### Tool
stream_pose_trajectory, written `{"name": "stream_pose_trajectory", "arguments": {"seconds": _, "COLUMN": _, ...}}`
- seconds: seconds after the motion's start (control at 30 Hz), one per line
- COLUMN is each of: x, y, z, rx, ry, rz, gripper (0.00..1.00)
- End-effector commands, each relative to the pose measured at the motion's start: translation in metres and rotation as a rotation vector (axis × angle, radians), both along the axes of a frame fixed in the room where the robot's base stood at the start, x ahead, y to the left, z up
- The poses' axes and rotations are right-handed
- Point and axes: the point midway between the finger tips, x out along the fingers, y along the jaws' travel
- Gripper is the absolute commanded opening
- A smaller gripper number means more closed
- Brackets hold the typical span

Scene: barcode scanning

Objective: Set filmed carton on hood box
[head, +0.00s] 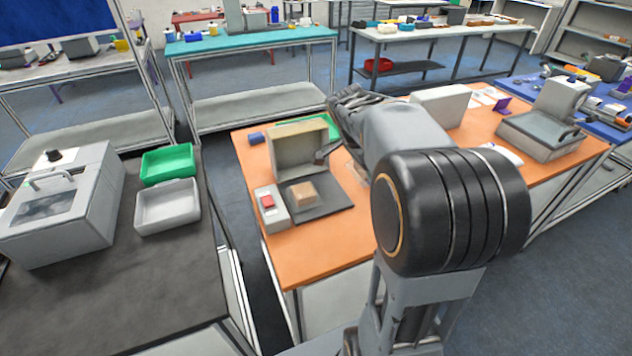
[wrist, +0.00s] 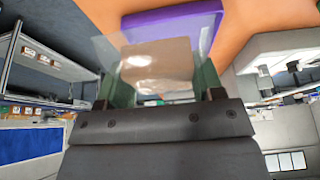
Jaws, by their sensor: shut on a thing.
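In the wrist view, my gripper (wrist: 158,92) is shut on a brown carton (wrist: 158,65) with a glossy, see-through film around it. In the head view, my grey arm hides most of the gripper; a pale, see-through patch shows beside it. An open-fronted beige box (head: 298,150), which looks like the hood box, stands on the orange table left of my arm. A small brown box (head: 302,193) sits on the dark mat (head: 335,197) in front of it. I cannot tell the exact gap between the held carton and the beige box.
A grey unit with a red button (head: 268,203) stands left of the mat. The orange table (head: 315,258) is bare in front. A white box (head: 440,106) and a grey machine (head: 540,136) stand farther right. Green (head: 167,165) and grey (head: 167,205) trays sit on the dark table.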

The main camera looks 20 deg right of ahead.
Motion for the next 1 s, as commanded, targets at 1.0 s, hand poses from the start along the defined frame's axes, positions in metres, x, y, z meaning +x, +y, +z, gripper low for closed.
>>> {"name": "stream_pose_trajectory", "arguments": {"seconds": 1.0, "x": 0.092, "y": 0.074, "z": -0.098, "rx": -0.001, "ry": 0.002, "rz": 0.000, "gripper": 0.31}}
